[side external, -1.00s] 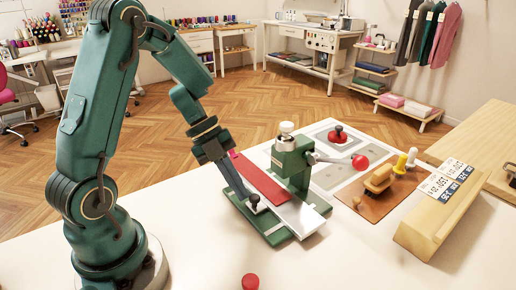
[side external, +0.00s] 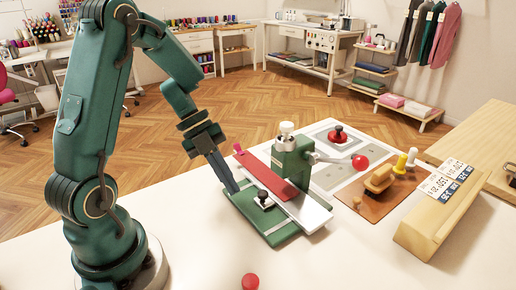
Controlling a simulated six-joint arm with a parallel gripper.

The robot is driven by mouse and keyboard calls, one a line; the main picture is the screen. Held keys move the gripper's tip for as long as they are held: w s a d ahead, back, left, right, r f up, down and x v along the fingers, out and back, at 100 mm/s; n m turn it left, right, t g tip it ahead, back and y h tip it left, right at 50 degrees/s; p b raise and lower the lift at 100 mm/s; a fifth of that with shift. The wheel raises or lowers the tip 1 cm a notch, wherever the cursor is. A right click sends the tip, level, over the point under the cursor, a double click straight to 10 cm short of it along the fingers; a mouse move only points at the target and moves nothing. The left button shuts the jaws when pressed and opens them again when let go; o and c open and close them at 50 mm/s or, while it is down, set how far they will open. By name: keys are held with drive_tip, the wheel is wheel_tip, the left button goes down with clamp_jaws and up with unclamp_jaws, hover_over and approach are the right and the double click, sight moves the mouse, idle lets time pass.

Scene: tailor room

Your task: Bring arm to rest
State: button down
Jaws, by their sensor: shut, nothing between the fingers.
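My gripper (side external: 232,187) is shut and empty. It points down at the left edge of the green press (side external: 292,160), its fingertips beside the base; I cannot tell whether they touch it. The press stands on a green base plate (side external: 248,211), with a white knob on top and a lever ending in a red ball (side external: 360,162). A red strip (side external: 268,176) lies along a silver plate (side external: 312,211) through the press. A black knob (side external: 263,197) stands in front of the strip, a little right of my fingertips.
A red button-like piece (side external: 250,281) lies at the table's front. Right of the press are a grey-white mat with a red-based knob (side external: 337,135), a brown mat with a wooden tool (side external: 379,180), and a long wooden block (side external: 436,219). The front left table is clear.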

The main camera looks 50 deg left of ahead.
drive_tip(key=v, duration=0.9)
drive_tip(key=w+d+r+m+t+h, duration=0.1)
drive_tip(key=w+d+r+t+h, duration=0.1)
drive_tip(key=w+d+r+t, duration=0.7)
drive_tip(key=w+d+r+n+t+y, duration=0.1)
drive_tip(key=d+r+n+t+y, duration=0.25)
drive_tip(key=r+n+t, duration=0.6)
drive_tip(key=s+a+f+n+g+y, duration=0.4)
drive_tip(key=s+n+g+y, duration=0.3)
drive_tip(key=n, duration=0.3)
drive_tip(key=s+d+f+n+g+h, duration=0.2)
drive_tip(key=s+d+f+n+g, duration=0.2)
drive_tip(key=s+f+g, duration=0.4)
wheel_tip(320, 180, down, 4)
drive_tip(key=shift+s+r, duration=0.2)
drive_tip(key=shift+s, duration=0.6)
